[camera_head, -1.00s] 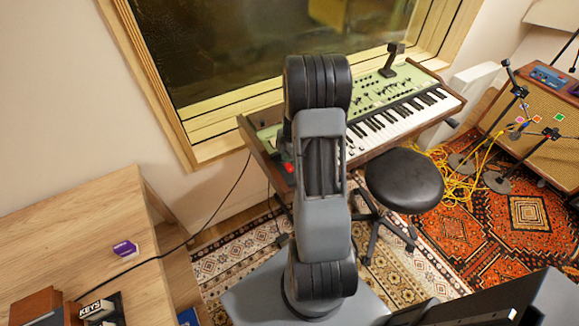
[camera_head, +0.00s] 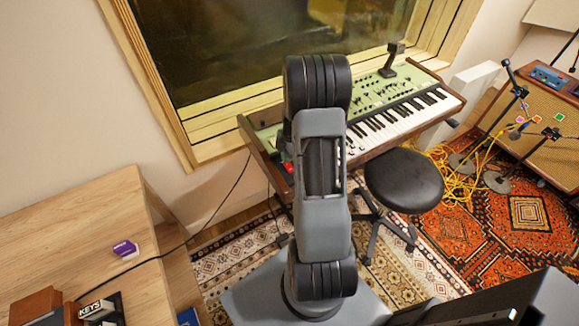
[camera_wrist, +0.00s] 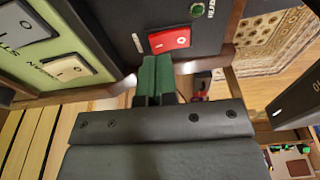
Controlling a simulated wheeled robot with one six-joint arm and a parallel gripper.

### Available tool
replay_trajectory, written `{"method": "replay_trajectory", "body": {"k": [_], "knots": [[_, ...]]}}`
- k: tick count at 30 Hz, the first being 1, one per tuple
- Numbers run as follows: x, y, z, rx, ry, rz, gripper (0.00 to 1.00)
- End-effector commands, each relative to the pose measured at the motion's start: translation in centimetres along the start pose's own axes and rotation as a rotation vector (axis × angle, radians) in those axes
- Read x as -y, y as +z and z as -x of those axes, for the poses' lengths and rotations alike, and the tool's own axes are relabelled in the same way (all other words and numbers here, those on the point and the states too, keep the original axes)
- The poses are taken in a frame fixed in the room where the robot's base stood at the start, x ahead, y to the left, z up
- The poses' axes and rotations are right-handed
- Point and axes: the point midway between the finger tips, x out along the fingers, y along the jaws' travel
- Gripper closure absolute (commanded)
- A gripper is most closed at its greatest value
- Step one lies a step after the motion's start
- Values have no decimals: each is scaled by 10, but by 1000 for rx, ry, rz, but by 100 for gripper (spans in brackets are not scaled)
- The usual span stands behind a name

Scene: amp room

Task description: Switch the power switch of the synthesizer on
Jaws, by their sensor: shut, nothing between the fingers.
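The synthesizer (camera_head: 408,82) is a green-panelled keyboard in a wooden case under the window, partly hidden by my arm. Its power switch is a red rocker marked with a line and an O; it shows close up in the wrist view (camera_wrist: 169,40) on a black panel. A small red spot (camera_head: 288,167) shows at the synthesizer's left end in the head view. My gripper (camera_wrist: 154,64) has green fingertips that are together and empty, just below the red switch in the wrist view. I cannot tell whether they touch it. In the head view my arm hides the gripper.
A black stool (camera_head: 404,181) stands before the keys. A wooden desk (camera_head: 75,220) is at the left.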

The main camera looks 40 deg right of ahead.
Motion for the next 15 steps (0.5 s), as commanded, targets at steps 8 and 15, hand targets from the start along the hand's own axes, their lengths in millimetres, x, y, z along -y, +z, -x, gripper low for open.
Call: {"method": "replay_trajectory", "body": {"k": [8, 15], "knots": [[0, 1, -4, 0, 0, 0, 100], [0, 1, -8, 0, 0, 0, 100]]}}
